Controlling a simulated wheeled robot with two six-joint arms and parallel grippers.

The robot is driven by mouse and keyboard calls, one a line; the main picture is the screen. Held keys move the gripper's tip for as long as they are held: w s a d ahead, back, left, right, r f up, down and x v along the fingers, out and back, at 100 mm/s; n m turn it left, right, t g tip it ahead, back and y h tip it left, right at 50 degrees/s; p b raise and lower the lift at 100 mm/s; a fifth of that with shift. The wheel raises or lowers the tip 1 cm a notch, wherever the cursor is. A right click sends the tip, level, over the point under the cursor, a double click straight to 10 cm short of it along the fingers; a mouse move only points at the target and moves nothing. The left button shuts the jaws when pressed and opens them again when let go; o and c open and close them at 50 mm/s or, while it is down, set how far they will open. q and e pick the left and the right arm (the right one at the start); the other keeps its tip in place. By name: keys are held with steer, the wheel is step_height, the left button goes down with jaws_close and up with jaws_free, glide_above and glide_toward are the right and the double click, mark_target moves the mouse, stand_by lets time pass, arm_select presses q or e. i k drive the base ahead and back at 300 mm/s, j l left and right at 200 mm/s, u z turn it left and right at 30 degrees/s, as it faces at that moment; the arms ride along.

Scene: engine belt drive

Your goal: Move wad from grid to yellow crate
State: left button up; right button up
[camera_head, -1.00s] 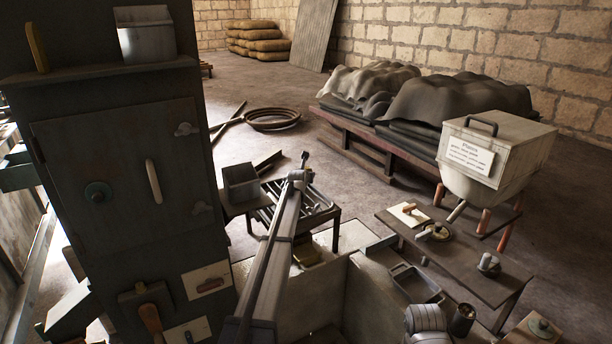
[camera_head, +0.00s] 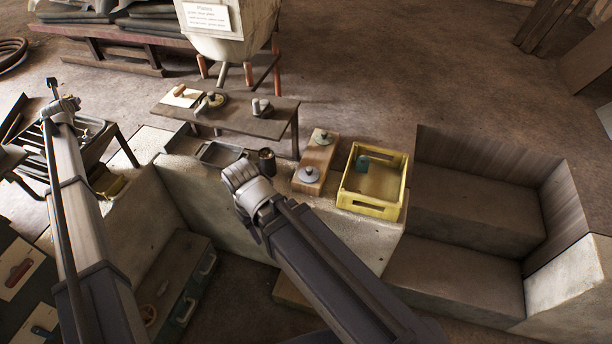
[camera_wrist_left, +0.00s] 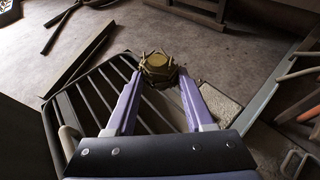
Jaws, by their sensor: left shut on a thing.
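The wad (camera_wrist_left: 159,66) is a brownish-yellow, knotted lump between the fingertips of my left gripper (camera_wrist_left: 158,84), which is shut on it. The dark barred grid (camera_wrist_left: 93,98) lies below and to the left in the left wrist view; the wad's height above it is unclear. In the head view my left gripper (camera_head: 60,106) is over the grid area at the left, and the wad is not visible there. The yellow crate (camera_head: 371,208) stands at centre right on a pale ledge. My right gripper (camera_head: 246,184) is left of the crate; its fingers are hidden.
A teal object (camera_head: 363,163) is in the crate. A wooden board with round knobs (camera_head: 316,163), a dark cup (camera_head: 267,160) and a grey tray (camera_head: 221,153) sit left of it. A low table (camera_head: 233,118) with tools stands behind.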

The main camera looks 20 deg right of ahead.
mark_target(391, 177)
steer(key=k+l, duration=0.15)
steer(key=l, duration=0.25)
steer(key=k+l, duration=0.1)
steer(key=l, duration=0.3)
steer(key=k+l, duration=0.15)
steer(key=l, duration=0.25)
steer(key=k+l, duration=0.1)
steer(key=l, duration=0.3)
steer(key=z, duration=1.2)
